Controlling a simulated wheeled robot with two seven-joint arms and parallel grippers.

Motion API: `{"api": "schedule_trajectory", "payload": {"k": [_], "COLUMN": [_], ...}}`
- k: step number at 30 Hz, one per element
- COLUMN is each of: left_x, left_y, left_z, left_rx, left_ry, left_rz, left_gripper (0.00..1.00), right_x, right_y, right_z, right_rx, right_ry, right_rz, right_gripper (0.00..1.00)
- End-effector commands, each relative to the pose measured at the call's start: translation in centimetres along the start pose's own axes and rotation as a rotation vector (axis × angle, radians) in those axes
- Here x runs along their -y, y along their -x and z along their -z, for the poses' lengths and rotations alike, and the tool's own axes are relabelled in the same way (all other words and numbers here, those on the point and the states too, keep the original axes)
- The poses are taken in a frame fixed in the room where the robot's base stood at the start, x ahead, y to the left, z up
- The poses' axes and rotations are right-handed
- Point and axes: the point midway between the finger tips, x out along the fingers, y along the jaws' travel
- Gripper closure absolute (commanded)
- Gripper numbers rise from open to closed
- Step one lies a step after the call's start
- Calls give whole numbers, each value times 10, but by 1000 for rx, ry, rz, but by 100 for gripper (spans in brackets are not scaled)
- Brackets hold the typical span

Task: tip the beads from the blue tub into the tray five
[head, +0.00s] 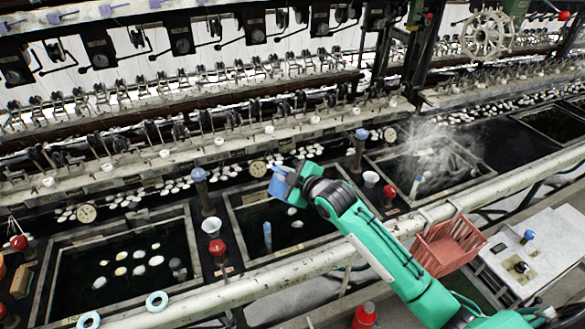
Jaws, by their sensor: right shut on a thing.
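My right gripper (293,180) is at the end of the green arm that comes in from the lower right. It is shut on a small light blue tub (281,186), held above the back part of the middle basin (236,215). The tub looks tilted; its inside and any beads cannot be made out. No number shows that tells which basin or tray is five. My left gripper is not in view.
A left basin (40,292) and a steaming right basin (381,165) flank the middle one. A pale rail (240,289) runs along the front. A white cup (212,226) and red knob (217,247) stand left of the middle basin. A red crate (447,246) hangs at right.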

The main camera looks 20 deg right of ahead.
Motion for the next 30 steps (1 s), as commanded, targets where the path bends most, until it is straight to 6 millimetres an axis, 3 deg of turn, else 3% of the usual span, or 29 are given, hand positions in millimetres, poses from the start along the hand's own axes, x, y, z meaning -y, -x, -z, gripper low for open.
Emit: {"api": "schedule_trajectory", "payload": {"k": [3,18,30], "left_x": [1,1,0], "left_y": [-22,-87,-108], "left_z": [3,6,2], "left_rx": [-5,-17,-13], "left_ry": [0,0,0], "left_rz": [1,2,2], "left_gripper": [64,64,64], "right_x": [22,82,99], "right_y": [0,-3,-3], "right_z": [2,-9,-9], "right_rx": [-5,-3,-2], "right_ry": [77,589,780], "right_rz": [-30,-215,-284], "right_gripper": [100,100,100]}}
